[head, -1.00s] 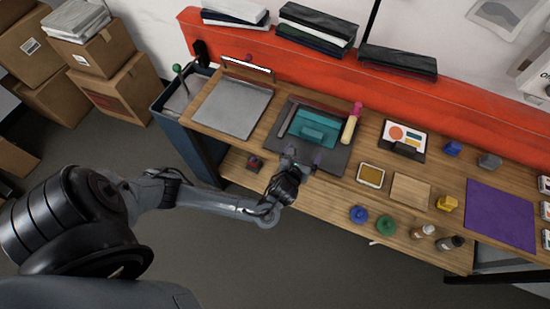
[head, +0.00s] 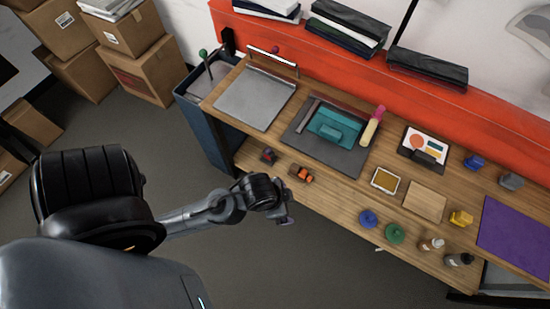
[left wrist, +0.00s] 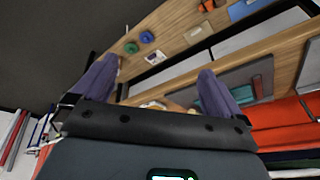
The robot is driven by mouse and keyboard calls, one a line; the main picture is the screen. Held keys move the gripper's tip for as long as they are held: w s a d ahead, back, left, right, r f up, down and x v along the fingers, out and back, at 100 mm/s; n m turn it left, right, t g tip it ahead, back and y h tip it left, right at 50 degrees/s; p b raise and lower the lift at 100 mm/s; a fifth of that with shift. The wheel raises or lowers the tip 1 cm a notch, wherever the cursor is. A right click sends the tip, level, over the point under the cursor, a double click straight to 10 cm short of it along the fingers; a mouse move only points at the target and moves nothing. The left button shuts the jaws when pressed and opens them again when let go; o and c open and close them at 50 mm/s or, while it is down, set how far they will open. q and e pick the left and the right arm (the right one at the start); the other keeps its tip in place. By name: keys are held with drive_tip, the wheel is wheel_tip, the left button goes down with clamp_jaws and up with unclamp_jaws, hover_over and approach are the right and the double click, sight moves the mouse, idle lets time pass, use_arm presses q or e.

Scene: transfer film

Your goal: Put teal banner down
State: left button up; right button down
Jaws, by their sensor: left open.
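The teal banner (head: 345,123) lies flat on a dark grey mat (head: 342,164) on the wooden bench, with a raised teal piece (head: 328,132) on its near part. A bit of teal also shows beyond the right finger in the left wrist view (left wrist: 258,88). My left gripper (head: 287,207) is open and empty, off the front edge of the bench and well apart from the banner. Its two spread purple-grey fingers (left wrist: 155,88) have nothing between them in the left wrist view. My right gripper is not in view.
A grey tray (head: 255,98) stands left of the mat. A pink-and-cream tool (head: 373,126) lies at the mat's right side. An orange clip-like thing (head: 302,174) is at the bench front. Purple sheet (head: 515,235) lies far right. Cardboard boxes (head: 140,75) stand back left.

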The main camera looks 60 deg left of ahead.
use_arm(q)
drive_tip(key=shift+s+a+r+n, duration=0.3)
drive_tip(key=shift+s+n, duration=0.3)
drive_tip(key=shift+s, duration=0.05)
drive_tip(key=shift+c, duration=0.6)
drive_tip(key=shift+s+a+r, duration=0.1)
drive_tip(key=shift+s+a, duration=0.05)
drive_tip(key=shift+s, duration=0.15)
drive_tip(key=shift+c, duration=1.1)
drive_tip(key=shift+s+a+r+n, duration=0.1)
drive_tip(key=shift+s+n, duration=0.05)
drive_tip(key=shift+n, duration=0.25)
drive_tip(key=c, duration=0.3)
drive_tip(key=shift+c, duration=0.2)
